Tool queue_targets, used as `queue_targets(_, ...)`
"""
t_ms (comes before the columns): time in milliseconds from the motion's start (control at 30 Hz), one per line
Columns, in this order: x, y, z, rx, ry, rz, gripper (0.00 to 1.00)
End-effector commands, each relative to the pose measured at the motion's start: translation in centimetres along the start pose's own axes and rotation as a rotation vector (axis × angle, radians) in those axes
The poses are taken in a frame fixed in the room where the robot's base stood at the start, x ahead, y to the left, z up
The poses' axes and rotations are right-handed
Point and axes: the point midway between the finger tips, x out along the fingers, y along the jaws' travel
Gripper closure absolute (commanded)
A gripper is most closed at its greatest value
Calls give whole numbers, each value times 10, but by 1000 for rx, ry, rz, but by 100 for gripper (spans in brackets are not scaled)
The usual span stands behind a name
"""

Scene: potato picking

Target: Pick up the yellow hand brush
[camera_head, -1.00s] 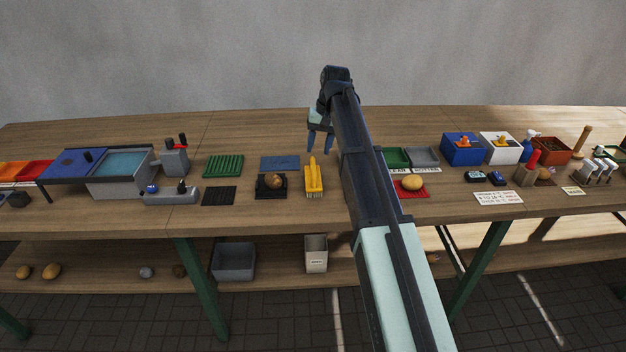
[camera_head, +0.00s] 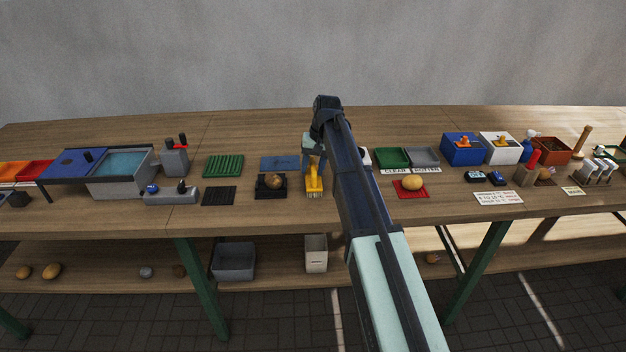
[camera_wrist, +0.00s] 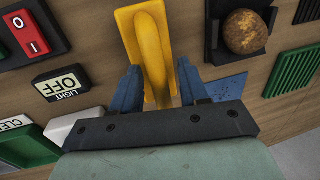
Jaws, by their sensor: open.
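The yellow hand brush (camera_head: 314,183) lies on the wooden table near its front edge, between a potato on a black tray and my arm. In the wrist view the brush (camera_wrist: 148,40) shows its wide yellow body at the top, and its narrower handle runs down between my fingers. My gripper (camera_head: 313,165) is low over the handle end of the brush. In the wrist view my gripper (camera_wrist: 158,88) is open, one blue finger on each side of the handle. I cannot tell whether the fingers touch it. The bristles show only at the brush's near end in the head view.
A potato (camera_wrist: 245,32) sits on a black tray beside the brush. A blue mat (camera_head: 280,162) lies behind that tray.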

Motion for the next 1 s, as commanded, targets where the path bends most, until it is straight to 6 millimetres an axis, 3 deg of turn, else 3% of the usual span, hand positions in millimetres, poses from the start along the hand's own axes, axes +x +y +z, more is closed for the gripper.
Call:
queue_targets(167, 0, 0, 0, 0, 0, 0, 58)
queue_targets(600, 0, 0, 0, 0, 0, 0, 100)
queue_targets(1000, -1, 0, 0, 0, 0, 0, 100)
